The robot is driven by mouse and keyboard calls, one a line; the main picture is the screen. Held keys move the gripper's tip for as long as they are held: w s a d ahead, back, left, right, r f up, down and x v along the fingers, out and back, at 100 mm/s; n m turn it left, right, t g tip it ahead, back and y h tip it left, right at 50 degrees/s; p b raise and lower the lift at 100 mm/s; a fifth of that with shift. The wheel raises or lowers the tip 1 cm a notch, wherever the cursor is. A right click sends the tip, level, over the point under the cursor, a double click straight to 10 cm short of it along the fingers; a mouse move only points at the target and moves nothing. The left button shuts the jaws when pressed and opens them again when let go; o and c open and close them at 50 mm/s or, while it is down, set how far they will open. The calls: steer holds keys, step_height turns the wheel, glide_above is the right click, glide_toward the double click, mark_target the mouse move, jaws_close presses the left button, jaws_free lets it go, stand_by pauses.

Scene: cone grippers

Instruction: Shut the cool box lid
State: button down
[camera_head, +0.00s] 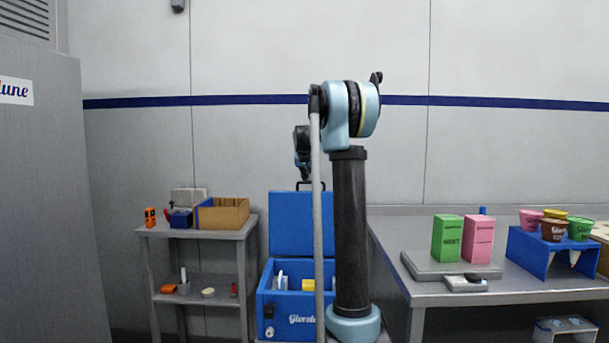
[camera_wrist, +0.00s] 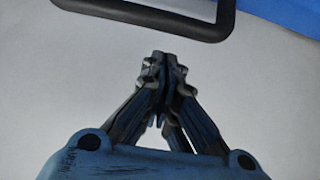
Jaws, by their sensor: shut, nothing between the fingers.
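The blue cool box (camera_head: 266,305) stands in the middle of the head view, partly hidden behind my arm. Its blue lid (camera_head: 288,228) is open and stands upright at the back of the box. A black handle (camera_head: 300,187) sticks up from the lid's top edge. The handle also shows at the top of the wrist view (camera_wrist: 150,17), with a corner of the blue lid (camera_wrist: 290,12) beyond it. My gripper (camera_wrist: 163,62) is shut and empty. It is near the handle and apart from it in the wrist view. In the head view it is hardly visible, above the lid.
A grey shelf (camera_head: 190,233) with an open cardboard box (camera_head: 222,213) stands to the left. A grey workbench (camera_head: 400,243) on the right holds green and pink cartons and a blue stand (camera_head: 527,255) with cups.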

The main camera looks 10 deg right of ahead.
steer(key=shift+s+a+f, duration=0.1)
steer(key=shift+s+a, duration=0.1)
steer(key=shift+s, duration=0.75)
steer(key=shift+s+a+f, duration=0.1)
steer(key=shift+s+a, duration=0.1)
steer(key=shift+s, duration=0.7)
